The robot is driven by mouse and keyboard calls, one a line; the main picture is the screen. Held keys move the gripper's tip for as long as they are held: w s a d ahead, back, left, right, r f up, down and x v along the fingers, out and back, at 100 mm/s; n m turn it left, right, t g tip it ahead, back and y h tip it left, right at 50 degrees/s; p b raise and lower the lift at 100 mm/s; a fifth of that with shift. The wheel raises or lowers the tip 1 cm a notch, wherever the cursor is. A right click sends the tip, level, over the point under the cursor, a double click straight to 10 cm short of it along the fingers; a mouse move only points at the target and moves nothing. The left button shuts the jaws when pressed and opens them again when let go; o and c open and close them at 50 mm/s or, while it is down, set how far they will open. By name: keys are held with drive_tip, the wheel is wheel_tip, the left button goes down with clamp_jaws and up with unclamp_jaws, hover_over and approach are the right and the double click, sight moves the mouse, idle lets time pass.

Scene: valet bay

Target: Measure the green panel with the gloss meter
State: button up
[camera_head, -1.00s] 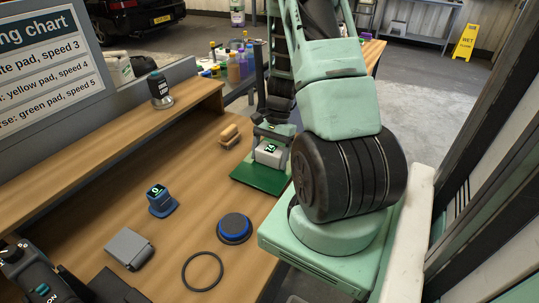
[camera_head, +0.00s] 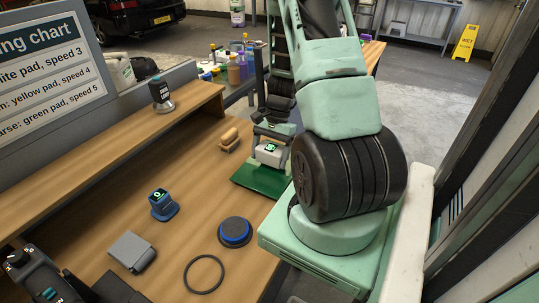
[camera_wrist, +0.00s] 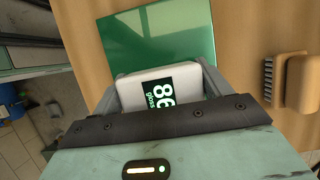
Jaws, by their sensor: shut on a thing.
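The gloss meter (camera_head: 269,152) is a white box with a dark display. In the wrist view the green panel (camera_wrist: 160,40) extends beyond the meter. The meter's underside is hidden, so I cannot tell whether it touches the panel.
A wooden-handled brush (camera_head: 229,140) lies beside the panel. A small blue device (camera_head: 162,204), a grey block (camera_head: 131,251), a blue-and-black disc pad (camera_head: 235,232) and a black ring (camera_head: 203,274) lie on the workbench (camera_head: 185,170).

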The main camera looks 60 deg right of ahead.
drive_tip(key=shift+r+p, duration=1.9)
drive_tip(key=shift+r, duration=0.7)
drive_tip(key=shift+w+f, duration=0.1)
drive_tip(key=shift+w, duration=0.05)
